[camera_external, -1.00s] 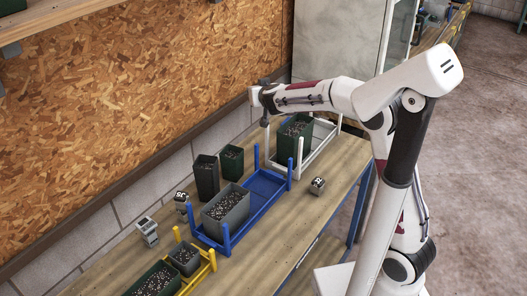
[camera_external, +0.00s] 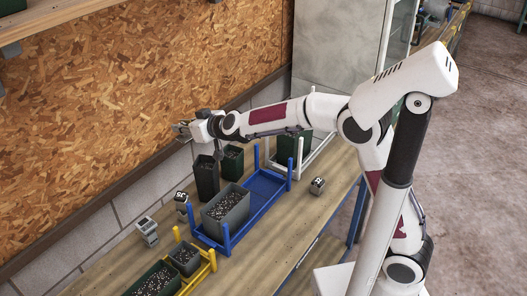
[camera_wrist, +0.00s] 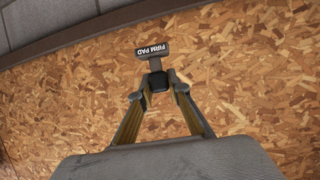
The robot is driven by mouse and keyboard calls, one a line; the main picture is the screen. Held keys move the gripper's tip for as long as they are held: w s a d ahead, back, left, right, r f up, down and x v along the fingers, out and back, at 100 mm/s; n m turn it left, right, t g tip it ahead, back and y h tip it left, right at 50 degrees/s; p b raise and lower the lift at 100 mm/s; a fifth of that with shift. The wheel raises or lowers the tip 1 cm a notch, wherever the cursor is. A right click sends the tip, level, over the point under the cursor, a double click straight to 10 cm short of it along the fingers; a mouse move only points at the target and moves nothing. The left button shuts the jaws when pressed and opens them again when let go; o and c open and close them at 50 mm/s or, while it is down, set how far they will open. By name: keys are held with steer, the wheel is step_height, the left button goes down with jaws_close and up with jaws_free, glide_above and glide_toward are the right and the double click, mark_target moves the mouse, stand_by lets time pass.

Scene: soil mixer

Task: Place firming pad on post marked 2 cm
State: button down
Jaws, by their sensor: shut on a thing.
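My gripper (camera_wrist: 158,82) is shut on the firming pad (camera_wrist: 153,49), a grey block with "FIRM PAD" lettering, in the wrist view. The pad sticks out beyond the fingertips, with the chipboard wall behind it. In the external view my gripper (camera_external: 183,129) is raised near the wall, above the dark pots; the pad cannot be made out clearly there. Upright posts stand at the corners of a blue rack (camera_external: 265,186), a white rack (camera_external: 318,153) and a yellow rack (camera_external: 205,267). I cannot read a 2 cm mark on any post.
Small marked blocks stand on the bench by the wall (camera_external: 181,200) and at the right (camera_external: 318,185). A grey block (camera_external: 147,231) stands at front left. A grey soil-filled pot (camera_external: 226,207) sits in the blue rack.

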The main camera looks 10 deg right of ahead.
steer(key=s+a+f+n+g+y, duration=0.2)
steer(key=s+a+n+g, duration=0.1)
steer(key=s+a, duration=0.6)
steer(key=n+g+y, duration=0.2)
steer(key=n, duration=0.1)
glide_above(149, 222)
step_height(149, 222, down, 2)
steer(key=shift+f, duration=0.1)
steer(key=shift+m, duration=0.3)
steer(key=shift+f, duration=3.15)
steer(key=shift+f, duration=1.85)
steer(key=shift+f, duration=0.15)
steer(key=c, duration=1.9)
jaws_free()
